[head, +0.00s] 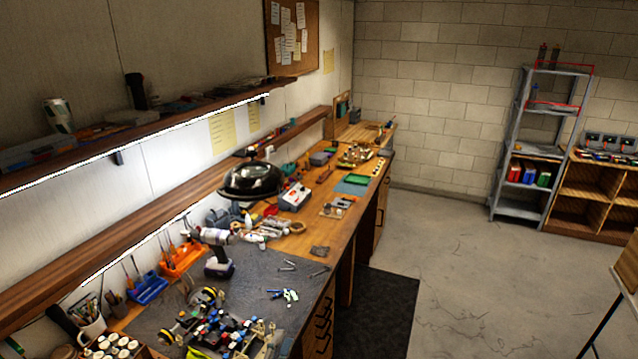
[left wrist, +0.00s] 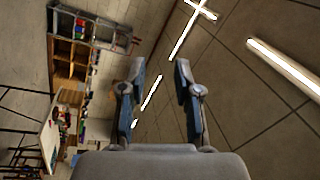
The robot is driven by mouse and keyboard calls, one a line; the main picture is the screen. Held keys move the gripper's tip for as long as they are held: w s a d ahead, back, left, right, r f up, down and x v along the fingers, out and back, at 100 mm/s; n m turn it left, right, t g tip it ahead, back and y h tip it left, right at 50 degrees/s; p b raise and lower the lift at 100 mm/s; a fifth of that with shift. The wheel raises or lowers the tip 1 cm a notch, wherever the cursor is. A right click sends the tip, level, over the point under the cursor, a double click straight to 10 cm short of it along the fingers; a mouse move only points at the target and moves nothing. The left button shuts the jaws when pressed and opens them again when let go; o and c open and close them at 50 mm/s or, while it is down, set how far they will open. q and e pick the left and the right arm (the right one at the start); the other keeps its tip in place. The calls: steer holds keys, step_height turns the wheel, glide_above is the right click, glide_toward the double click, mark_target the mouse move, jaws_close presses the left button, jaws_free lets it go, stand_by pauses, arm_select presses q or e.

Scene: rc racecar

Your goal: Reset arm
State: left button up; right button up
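My left gripper (left wrist: 160,70) shows in the left wrist view, its two blue-grey fingers apart with nothing between them. It points toward the ceiling lights and is away from the bench. I cannot make out either gripper clearly in the head view. The right gripper is not in view. The RC racecar (head: 222,330), an open chassis with yellow-hubbed wheels and many small parts, sits on the dark mat (head: 262,270) at the bottom of the head view. Its lower part is cut off by the frame edge.
A cordless drill (head: 217,255), a blue tray (head: 148,288) and an orange tray (head: 181,260) stand behind the racecar. A shelf runs above the bench's left side. The concrete floor (head: 450,270) at right is open.

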arm_select(q)
steer(key=s+a+f+n+g+y, duration=0.35)
steer(key=s+a+f+n, duration=0.2)
steer(key=f, duration=0.25)
steer(key=s+a+f+n+g+y, duration=0.35)
steer(key=s+f+n, duration=0.2)
steer(key=f, duration=0.25)
steer(key=s+a+f+n+g, duration=0.2)
steer(key=s+f+g, duration=0.2)
steer(key=s, duration=0.6)
steer(key=s+a+f+n+g, duration=0.15)
steer(key=s+f+g, duration=0.25)
steer(key=s, duration=0.5)
step_height(320, 180, down, 31)
steer(key=s+g+b, duration=0.2)
steer(key=s+b, duration=0.1)
steer(key=b, duration=0.2)
steer(key=s+a+f+b, duration=0.1)
steer(key=s+f+b, duration=0.1)
steer(key=s+f, duration=0.7)
steer(key=s+a+f+g+b, duration=0.1)
steer(key=s+a+f+b, duration=0.1)
steer(key=s+f, duration=0.6)
step_height(320, 180, down, 5)
steer(key=shift+s+r+b, duration=0.1)
steer(key=shift+s+b, duration=0.3)
steer(key=shift+b, duration=0.15)
